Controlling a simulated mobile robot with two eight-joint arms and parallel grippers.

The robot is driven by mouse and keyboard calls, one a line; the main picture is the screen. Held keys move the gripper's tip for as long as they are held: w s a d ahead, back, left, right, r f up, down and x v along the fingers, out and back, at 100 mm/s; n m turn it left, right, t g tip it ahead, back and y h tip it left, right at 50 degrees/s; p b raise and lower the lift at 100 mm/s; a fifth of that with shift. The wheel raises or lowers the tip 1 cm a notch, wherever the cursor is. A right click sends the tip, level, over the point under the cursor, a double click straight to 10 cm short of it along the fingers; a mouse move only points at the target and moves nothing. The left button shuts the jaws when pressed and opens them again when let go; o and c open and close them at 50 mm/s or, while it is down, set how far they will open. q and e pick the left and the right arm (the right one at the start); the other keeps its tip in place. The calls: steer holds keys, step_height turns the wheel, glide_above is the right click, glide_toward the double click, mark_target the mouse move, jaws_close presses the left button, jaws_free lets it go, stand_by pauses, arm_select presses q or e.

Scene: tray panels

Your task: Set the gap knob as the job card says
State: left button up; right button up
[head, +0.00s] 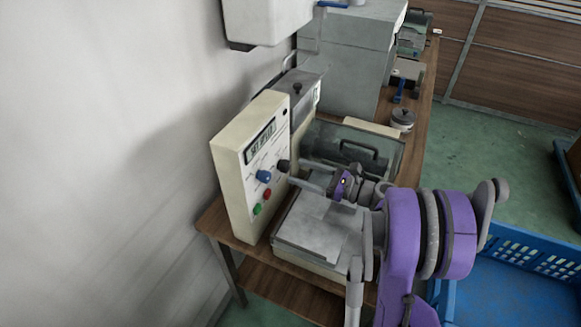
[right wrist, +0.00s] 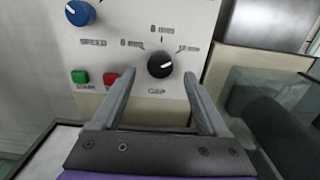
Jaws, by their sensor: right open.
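The gap knob (right wrist: 160,65) is black and round, on the cream control panel (right wrist: 120,20). It also shows in the head view (head: 283,166). Marks reading 6, 8 and 10 mm stand left of, above and right of it. Its white pointer line aims right and slightly up, toward the 10 mm side. My right gripper (right wrist: 160,76) is open, its two fingers on either side of the knob; I cannot tell whether they touch it. In the head view my right gripper (head: 296,172) reaches the panel from the right. No readable job card shows. My left gripper is not in view.
A blue speed knob (right wrist: 80,13), a green button (right wrist: 80,77) and a red button (right wrist: 110,79) sit left of the gap knob. A display (head: 262,139) is above. A blue crate (head: 520,255) is at right.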

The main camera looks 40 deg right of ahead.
mark_target(288, 168)
steer(key=shift+x, duration=1.9)
jaws_close()
